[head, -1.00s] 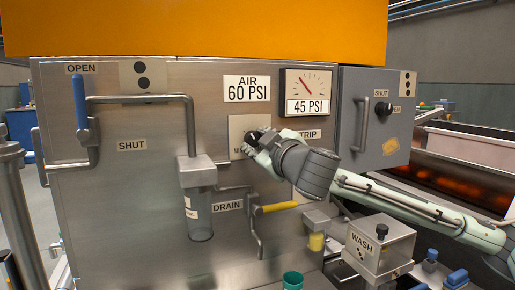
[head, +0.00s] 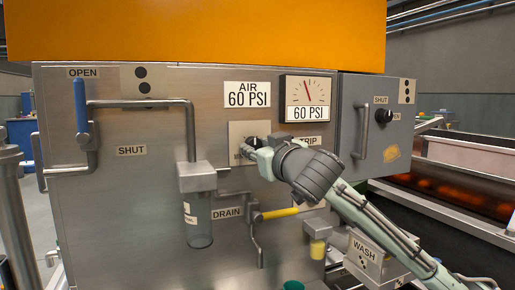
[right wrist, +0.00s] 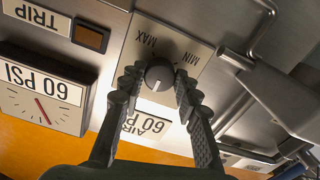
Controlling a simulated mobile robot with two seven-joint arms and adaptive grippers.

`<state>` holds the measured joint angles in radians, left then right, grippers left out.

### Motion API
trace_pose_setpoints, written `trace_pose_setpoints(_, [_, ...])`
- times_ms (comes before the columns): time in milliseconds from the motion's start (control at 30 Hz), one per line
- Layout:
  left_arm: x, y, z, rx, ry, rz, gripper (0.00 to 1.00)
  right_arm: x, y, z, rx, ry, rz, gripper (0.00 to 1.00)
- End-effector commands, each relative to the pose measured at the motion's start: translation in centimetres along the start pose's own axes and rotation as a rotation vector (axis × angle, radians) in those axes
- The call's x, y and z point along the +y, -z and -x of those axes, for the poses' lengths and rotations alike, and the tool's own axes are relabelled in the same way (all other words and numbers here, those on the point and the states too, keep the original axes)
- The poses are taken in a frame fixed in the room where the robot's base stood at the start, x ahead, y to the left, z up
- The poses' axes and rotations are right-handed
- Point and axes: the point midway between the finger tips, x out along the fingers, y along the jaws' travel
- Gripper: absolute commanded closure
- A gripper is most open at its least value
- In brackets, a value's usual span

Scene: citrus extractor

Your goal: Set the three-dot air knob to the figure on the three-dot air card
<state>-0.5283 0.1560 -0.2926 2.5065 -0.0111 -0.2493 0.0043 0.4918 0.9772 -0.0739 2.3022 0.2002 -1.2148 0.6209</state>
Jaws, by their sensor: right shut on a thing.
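The air knob (right wrist: 159,77) is a dark round knob with a pale pointer mark on a plate marked MIN and MAX. My right gripper (right wrist: 158,88) is shut on it, one finger on each side; in the head view the gripper (head: 253,150) partly hides the plate. The air card (head: 247,94) above reads AIR 60 PSI; I make out no dots on it. It also shows behind the knob in the right wrist view (right wrist: 153,122). The gauge (head: 306,100) right of the card reads 60 PSI, its needle slightly left of upright. My left gripper is not in view.
A blue-handled lever (head: 81,105) and pipe are at the left of the steel panel. A yellow drain handle (head: 280,213) and clear cup (head: 198,220) are below. A grey box (head: 375,125) with a handle and black knob juts out at right.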

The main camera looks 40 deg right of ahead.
Motion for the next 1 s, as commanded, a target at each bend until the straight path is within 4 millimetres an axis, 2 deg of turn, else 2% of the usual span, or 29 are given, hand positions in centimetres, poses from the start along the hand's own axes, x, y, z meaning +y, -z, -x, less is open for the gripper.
trace_pose_setpoints(333, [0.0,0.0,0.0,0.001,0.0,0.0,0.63,0.1,0.0,0.0,0.0,-0.002,-0.001,0.97])
trace_pose_setpoints(367, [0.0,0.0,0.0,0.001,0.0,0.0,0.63,0.1,0.0,0.0,0.0,-0.002,-0.001,0.65])
trace_pose_setpoints(500, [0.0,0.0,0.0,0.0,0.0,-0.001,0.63,0.0,0.0,0.0,0.001,-0.001,-0.001,0.47])
trace_pose_setpoints(833, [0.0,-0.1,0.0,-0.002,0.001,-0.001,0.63,0.1,0.3,0.0,0.002,-0.001,-0.001,0.47])
trace_pose_setpoints(1000, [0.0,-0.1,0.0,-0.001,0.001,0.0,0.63,0.5,2.2,0.0,0.006,-0.002,-0.003,0.47])
